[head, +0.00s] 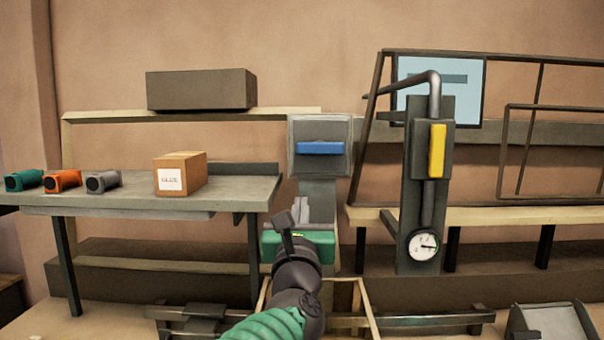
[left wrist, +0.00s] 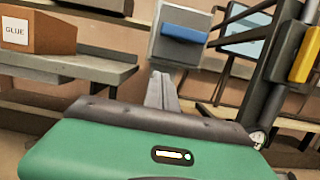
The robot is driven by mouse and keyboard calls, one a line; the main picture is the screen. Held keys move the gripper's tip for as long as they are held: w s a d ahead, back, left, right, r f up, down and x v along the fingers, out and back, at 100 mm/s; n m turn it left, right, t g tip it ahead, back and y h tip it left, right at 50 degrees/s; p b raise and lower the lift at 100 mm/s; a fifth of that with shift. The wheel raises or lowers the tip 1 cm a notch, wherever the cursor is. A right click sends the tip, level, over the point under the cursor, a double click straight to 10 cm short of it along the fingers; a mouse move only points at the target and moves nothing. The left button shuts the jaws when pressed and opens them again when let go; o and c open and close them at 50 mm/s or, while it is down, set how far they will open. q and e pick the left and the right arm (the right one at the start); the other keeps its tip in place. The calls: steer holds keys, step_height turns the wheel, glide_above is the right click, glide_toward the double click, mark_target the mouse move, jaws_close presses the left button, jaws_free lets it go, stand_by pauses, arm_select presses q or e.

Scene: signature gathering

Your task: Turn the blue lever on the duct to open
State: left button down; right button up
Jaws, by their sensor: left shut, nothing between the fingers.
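The blue lever (head: 320,148) lies horizontal across the front of the grey duct (head: 343,165), straight ahead in the head view. In the left wrist view the blue lever (left wrist: 184,33) is near the top, on the duct's grey box (left wrist: 168,50). My left gripper (head: 300,208) is in front of and below the duct box, its fingers pointing up toward it. In the left wrist view its fingers (left wrist: 161,90) are together and empty, apart from the lever. My right gripper is not in view.
A table (head: 130,200) on the left holds a GLUE box (head: 180,173) and several coloured cylinders. To the right stands a dark panel (head: 408,230) with a yellow lever (head: 437,150) and a gauge (head: 423,245). A wooden crate (head: 350,296) stands low in front.

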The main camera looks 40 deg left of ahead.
mark_target(320, 147)
arm_select(q)
steer(key=shift+w, duration=0.1)
steer(key=shift+w, duration=0.1)
steer(key=w+a+r+p, duration=0.1)
steer(key=w+a+p, duration=0.1)
steer(key=w+a+r+p, duration=0.1)
steer(key=w+r+p, duration=0.1)
steer(key=w+p, duration=0.1)
steer(key=w+a+r+p, duration=0.2)
steer(key=w, duration=0.1)
steer(key=shift+w+a+r, duration=0.15)
steer(key=shift+a+r, duration=0.05)
steer(key=shift+a, duration=0.15)
steer(key=shift+r+p, duration=0.35)
steer(key=shift+p, duration=0.2)
steer(key=shift+d+r, duration=0.1)
steer(key=shift+d, duration=0.05)
